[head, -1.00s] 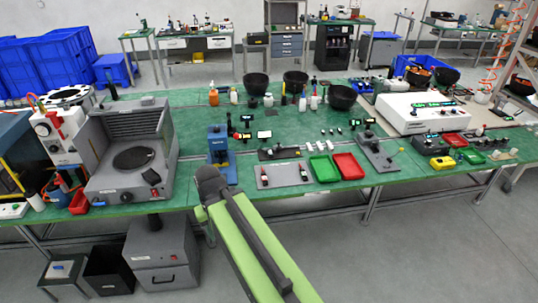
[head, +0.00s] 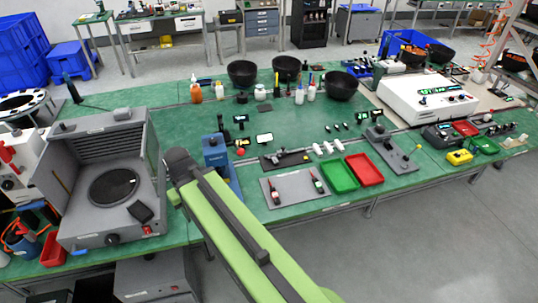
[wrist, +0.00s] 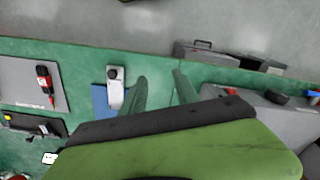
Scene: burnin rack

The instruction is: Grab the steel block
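I cannot pick out a steel block with certainty in either view. Several small pale metallic pieces (head: 328,147) stand in a row on the green bench, behind the green tray (head: 338,176) and red tray (head: 365,169). My gripper (wrist: 160,77) shows in the wrist view with its two green fingers apart and nothing between them. It is above the bench near its front edge, beside the blue press (wrist: 101,97) with a pale metal top. In the head view my arm reaches to the left of the blue press (head: 215,152), and its end hides the fingers.
A grey machine with a round plate (head: 113,186) stands left of my arm. A grey board with two red-and-black tools (head: 292,188) lies right of it. Black bowls (head: 242,73) and bottles stand further back. A white device (head: 428,97) is at right. Open green surface (head: 180,120) lies behind the arm.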

